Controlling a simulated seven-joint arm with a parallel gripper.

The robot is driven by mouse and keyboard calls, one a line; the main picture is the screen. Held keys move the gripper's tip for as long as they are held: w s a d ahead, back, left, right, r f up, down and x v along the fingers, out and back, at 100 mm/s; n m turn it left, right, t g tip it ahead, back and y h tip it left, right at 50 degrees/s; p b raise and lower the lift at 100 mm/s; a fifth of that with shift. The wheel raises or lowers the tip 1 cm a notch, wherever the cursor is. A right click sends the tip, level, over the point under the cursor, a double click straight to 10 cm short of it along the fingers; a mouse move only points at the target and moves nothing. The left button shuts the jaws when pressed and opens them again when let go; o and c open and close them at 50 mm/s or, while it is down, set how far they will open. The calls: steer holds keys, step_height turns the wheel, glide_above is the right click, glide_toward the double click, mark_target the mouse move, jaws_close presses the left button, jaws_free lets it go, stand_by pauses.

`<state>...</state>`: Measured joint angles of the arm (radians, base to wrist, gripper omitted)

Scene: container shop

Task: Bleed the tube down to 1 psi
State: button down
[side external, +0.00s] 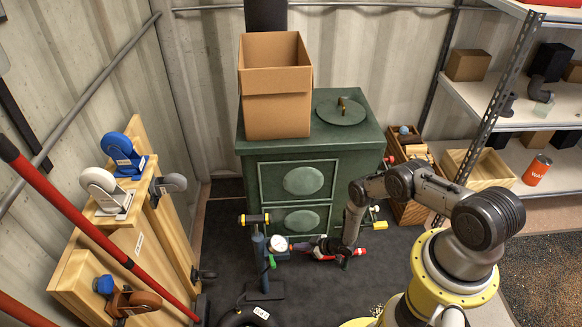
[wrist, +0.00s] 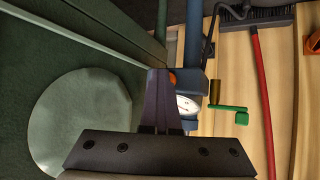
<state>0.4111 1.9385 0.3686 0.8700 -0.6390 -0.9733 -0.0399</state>
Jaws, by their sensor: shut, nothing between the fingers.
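A blue upright floor pump (side external: 259,268) stands in front of the green stove. It has a yellow-and-black handle (side external: 254,219), a white round gauge (side external: 277,243) and a green lever (side external: 271,262). The wrist view shows the gauge (wrist: 187,105) partly behind my fingers, its reading unclear, and the green lever (wrist: 232,111) to its right on a brass fitting. The black tube (side external: 236,319) lies at the pump's foot, cut by the bottom edge, with a white tag. My gripper (side external: 292,247) is shut and empty, just right of the gauge; whether it touches the pump is unclear.
The green stove (side external: 260,190), carrying a cardboard box (side external: 276,105), stands close behind my gripper. A wooden caster board (side external: 128,240) and a red pole (side external: 80,215) are at left. Shelves (side external: 460,92) are at right. Dark floor (side external: 330,290) is open in front.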

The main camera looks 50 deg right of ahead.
steer(key=shift+r, duration=0.1)
steer(key=shift+s+d, duration=0.1)
steer(key=shift+d, duration=0.15)
steer(key=s+d, duration=0.4)
steer(key=shift+s+d, duration=0.15)
steer(key=shift+s, duration=0.1)
stand_by(0.4)
stand_by(0.5)
